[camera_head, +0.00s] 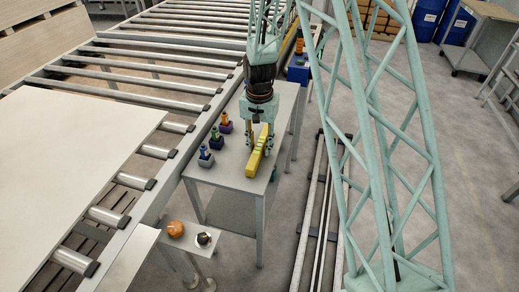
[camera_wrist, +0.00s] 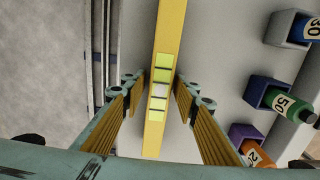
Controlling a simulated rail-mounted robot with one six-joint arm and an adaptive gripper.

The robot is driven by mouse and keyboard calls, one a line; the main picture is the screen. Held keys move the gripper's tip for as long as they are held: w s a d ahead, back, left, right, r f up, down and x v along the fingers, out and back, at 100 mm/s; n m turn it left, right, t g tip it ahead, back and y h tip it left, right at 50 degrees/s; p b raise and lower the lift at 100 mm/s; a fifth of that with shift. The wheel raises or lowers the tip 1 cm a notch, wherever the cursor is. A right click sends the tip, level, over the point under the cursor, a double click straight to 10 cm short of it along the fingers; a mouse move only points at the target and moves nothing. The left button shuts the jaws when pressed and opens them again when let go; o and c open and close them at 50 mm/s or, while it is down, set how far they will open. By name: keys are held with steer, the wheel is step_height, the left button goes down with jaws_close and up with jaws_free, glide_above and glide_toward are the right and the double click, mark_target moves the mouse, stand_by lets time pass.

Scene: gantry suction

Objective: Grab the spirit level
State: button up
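The spirit level is a long yellow bar (camera_head: 257,160) lying on the grey table (camera_head: 230,168), near its right edge. In the wrist view the level (camera_wrist: 168,30) runs from top to bottom through the middle, with pale green vials along it. My gripper (camera_head: 259,142) points down over the level. In the wrist view my gripper (camera_wrist: 159,84) has its ribbed fingers spread, one on each side of the level. A gap shows on the left; contact on the right cannot be told.
Several small coloured bottles in holders, such as the blue one (camera_head: 204,156), stand along the table's left side. A roller conveyor (camera_head: 155,151) runs to the left. A lower stand (camera_head: 190,240) in front bears an orange round thing (camera_head: 175,228) and a dark one (camera_head: 204,239).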

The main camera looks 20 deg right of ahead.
mark_target(260, 145)
steer(key=c, duration=0.8)
steer(key=shift+r, duration=0.2)
steer(key=shift+r+p, duration=0.7)
steer(key=shift+r, duration=0.95)
steer(key=s+d, duration=0.1)
steer(key=s, duration=0.4)
steer(key=s+d+r+p, duration=0.1)
steer(key=s+d, duration=0.1)
steer(key=s, duration=0.3)
steer(key=s+d, duration=0.1)
steer(key=s, duration=0.4)
steer(key=shift+s+d+r+p, duration=0.15)
steer(key=shift+s+d+p, duration=0.1)
steer(key=shift+p, duration=0.15)
steer(key=shift+w, duration=0.1)
